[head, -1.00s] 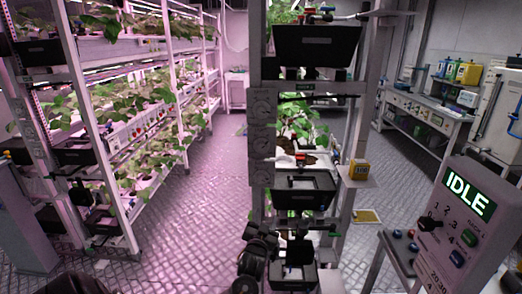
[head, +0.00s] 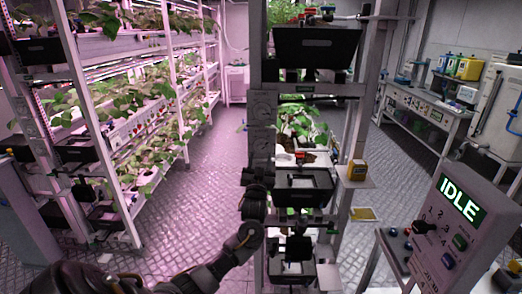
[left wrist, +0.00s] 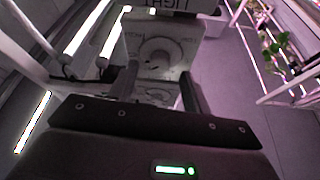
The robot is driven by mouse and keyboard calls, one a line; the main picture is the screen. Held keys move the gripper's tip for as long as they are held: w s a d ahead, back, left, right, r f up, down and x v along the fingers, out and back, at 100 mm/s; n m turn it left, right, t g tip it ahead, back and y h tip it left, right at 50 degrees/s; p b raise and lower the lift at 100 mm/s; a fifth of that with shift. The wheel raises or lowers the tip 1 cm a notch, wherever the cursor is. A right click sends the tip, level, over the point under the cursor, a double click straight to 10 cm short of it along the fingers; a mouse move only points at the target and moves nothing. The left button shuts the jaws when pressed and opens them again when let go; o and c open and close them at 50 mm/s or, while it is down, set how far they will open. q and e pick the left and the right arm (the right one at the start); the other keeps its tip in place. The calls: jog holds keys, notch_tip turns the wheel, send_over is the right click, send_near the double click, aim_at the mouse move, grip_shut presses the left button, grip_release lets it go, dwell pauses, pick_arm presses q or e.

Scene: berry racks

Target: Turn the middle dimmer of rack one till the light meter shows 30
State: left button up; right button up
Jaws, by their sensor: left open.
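Rack one (head: 367,110) stands in the middle of the head view. Grey dimmer plates run down its left post, among them a middle one (head: 262,139). My left gripper (head: 257,190) is by the lower part of this column, with my arm coming in from the lower left. In the left wrist view a round dimmer knob (left wrist: 160,54) lies just beyond and between the open fingers (left wrist: 158,72). Contact cannot be told. Part of another dial shows below it. My right gripper is not in view.
A control box (head: 455,220) showing IDLE stands at the lower right. Planted racks (head: 125,200) line the left side. A workbench (head: 425,112) with bottles is at the back right. The floor aisle (head: 205,180) left of rack one is clear.

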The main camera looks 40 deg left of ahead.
aim_at(262, 150)
pick_arm(q)
jog(key=shift+p+x, duration=0.4)
jog(key=shift+x, duration=1.2)
jog(key=c, duration=1)
